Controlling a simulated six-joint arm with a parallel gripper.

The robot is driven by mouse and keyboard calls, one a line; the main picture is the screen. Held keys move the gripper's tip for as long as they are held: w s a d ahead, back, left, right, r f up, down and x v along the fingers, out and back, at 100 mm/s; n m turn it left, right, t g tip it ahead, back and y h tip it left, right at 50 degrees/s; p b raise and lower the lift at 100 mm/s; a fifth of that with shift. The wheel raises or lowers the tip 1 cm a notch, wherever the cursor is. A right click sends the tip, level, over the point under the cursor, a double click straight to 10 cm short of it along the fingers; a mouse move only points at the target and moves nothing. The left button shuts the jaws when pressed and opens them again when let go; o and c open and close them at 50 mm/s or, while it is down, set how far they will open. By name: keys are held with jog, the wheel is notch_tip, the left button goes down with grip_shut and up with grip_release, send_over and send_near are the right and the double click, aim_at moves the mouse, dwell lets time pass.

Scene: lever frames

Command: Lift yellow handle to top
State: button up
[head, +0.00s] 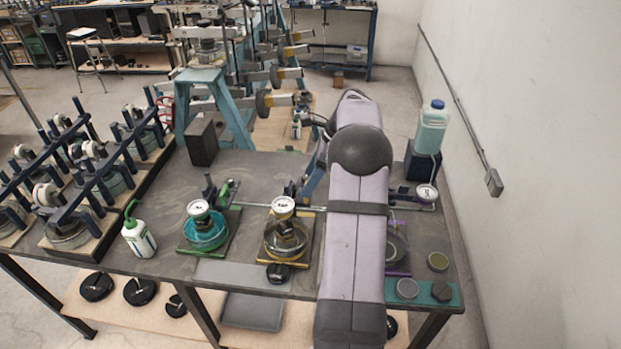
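I cannot make out a clearly yellow handle. A lever frame on a yellow base (272,262) stands on the near part of the table, with a round dial gauge (283,207) over a clear dish. A similar frame on a green base (212,247) stands to its left. A third, on a purple base (397,272), is partly hidden behind my arm. My grey-lilac arm rises from the bottom and crosses the table just right of the yellow-base frame, hiding what lies behind it.
A white bottle (138,238) stands left of the frames. A dark block (201,142) stands behind. A pale-blue bottle (431,127) sits on a dark box at right. Racks of dials (92,180) fill the left. Small discs lie front right by the wall (540,180).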

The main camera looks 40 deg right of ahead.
jog(key=shift+f, duration=0.15)
jog(key=shift+d, duration=0.1)
jog(key=b+v, duration=0.2)
jog(key=v, duration=0.5)
jog(key=shift+r, duration=0.25)
dwell(0.5)
